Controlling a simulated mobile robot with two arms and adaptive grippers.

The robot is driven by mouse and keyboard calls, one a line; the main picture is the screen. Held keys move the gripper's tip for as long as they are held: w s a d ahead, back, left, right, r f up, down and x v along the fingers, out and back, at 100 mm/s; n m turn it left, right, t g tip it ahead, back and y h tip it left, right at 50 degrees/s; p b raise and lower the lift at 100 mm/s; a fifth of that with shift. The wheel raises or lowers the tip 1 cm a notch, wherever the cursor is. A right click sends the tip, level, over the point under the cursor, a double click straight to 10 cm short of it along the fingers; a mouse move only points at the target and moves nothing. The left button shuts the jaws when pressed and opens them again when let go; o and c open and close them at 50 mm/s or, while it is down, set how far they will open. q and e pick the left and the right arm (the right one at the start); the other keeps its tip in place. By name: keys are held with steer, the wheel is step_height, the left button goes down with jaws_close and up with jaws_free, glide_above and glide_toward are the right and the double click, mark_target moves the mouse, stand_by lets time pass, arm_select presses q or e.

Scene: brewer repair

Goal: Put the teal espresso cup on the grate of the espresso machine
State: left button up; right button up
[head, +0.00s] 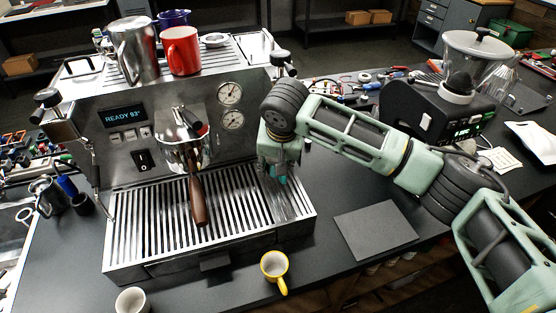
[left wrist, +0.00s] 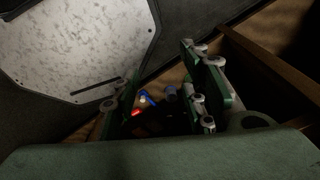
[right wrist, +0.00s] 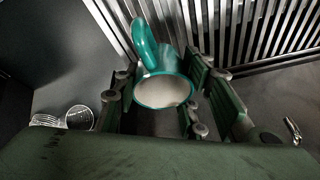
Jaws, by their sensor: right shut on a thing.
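The teal espresso cup (right wrist: 162,92) sits between the fingers of my right gripper (right wrist: 165,105), its open mouth and handle showing in the right wrist view. In the head view my right gripper (head: 278,175) points down at the right end of the espresso machine's (head: 165,175) slatted grate (head: 150,225). Only a small teal patch of the cup (head: 282,180) shows there; whether it touches the grate I cannot tell. My left gripper (left wrist: 160,100) shows only in the left wrist view, its fingers apart and no held thing visible.
A portafilter with a brown handle (head: 198,200) juts out over the grate's middle. A yellow cup (head: 274,268) and a white cup (head: 131,301) stand in front of the machine. A grey mat (head: 375,230) and a grinder (head: 440,110) are on the right.

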steer(key=shift+d+f, duration=0.1)
steer(key=shift+f, duration=0.15)
steer(key=shift+s+f, duration=0.1)
steer(key=shift+f, duration=0.25)
steer(key=o, duration=1.2)
steer(key=shift+d, duration=0.1)
arm_select(q)
steer(key=shift+s+a+r, duration=0.1)
steer(key=shift+s+a, duration=0.15)
steer(key=shift+s, duration=0.45)
arm_select(e)
steer(key=shift+r, duration=0.1)
steer(key=shift+r, duration=0.2)
arm_select(q)
steer(key=f+b, duration=0.2)
steer(key=shift+w+d+f, duration=0.1)
steer(key=shift+w+f, duration=0.1)
steer(key=shift+f, duration=0.15)
arm_select(e)
steer(key=v, duration=1.2)
steer(key=shift+r, duration=0.35)
arm_select(q)
steer(key=shift+s, duration=0.1)
